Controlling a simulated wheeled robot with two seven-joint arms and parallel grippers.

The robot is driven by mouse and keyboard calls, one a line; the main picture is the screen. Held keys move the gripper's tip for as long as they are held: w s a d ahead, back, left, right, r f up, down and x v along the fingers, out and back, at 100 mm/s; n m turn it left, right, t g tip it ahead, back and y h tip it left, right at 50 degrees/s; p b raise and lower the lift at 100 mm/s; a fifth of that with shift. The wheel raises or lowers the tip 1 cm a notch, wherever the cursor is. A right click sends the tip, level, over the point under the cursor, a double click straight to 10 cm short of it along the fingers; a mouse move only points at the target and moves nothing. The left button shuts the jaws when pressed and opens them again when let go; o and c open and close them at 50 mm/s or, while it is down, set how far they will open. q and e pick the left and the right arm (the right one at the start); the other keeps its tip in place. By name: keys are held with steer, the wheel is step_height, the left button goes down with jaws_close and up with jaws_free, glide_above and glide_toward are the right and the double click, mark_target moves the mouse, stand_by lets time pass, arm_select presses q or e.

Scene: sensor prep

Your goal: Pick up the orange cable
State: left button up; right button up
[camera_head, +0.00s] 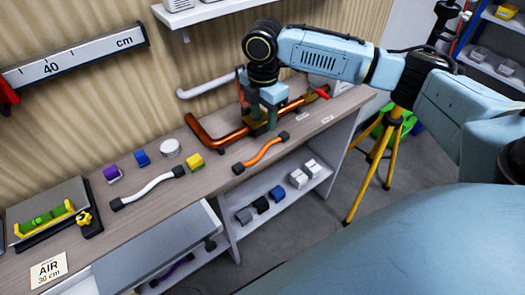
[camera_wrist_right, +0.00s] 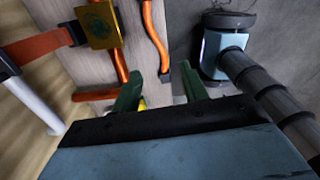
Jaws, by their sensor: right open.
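The orange cable (camera_head: 262,153) lies slightly curved near the front edge of the workbench, with a black plug at each end. My right gripper (camera_head: 265,124) is over the bench just behind the cable, beside the copper pipe, open with nothing visible in it. In the right wrist view, its green fingertips (camera_wrist_right: 162,82) are apart, and the orange cable (camera_wrist_right: 154,38) runs up the picture from between them. The cable's near black end (camera_wrist_right: 165,77) shows in the gap; I cannot tell the height above it. My left gripper is not in view.
A bent copper pipe (camera_head: 215,138) lies right behind the cable, partly hidden by my right gripper. A white cable (camera_head: 147,189), a yellow block (camera_head: 194,162) and a grey-white round tin (camera_head: 169,148) lie to the left. A lower shelf (camera_head: 262,222) holds small blocks.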

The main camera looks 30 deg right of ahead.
glide_above(263, 150)
step_height(263, 150, down, 8)
steer(key=shift+s+b, duration=0.15)
steer(key=shift+b, duration=0.2)
steer(key=f, duration=0.5)
steer(key=shift+w, duration=0.2)
steer(key=shift+c, duration=0.2)
jaws_close()
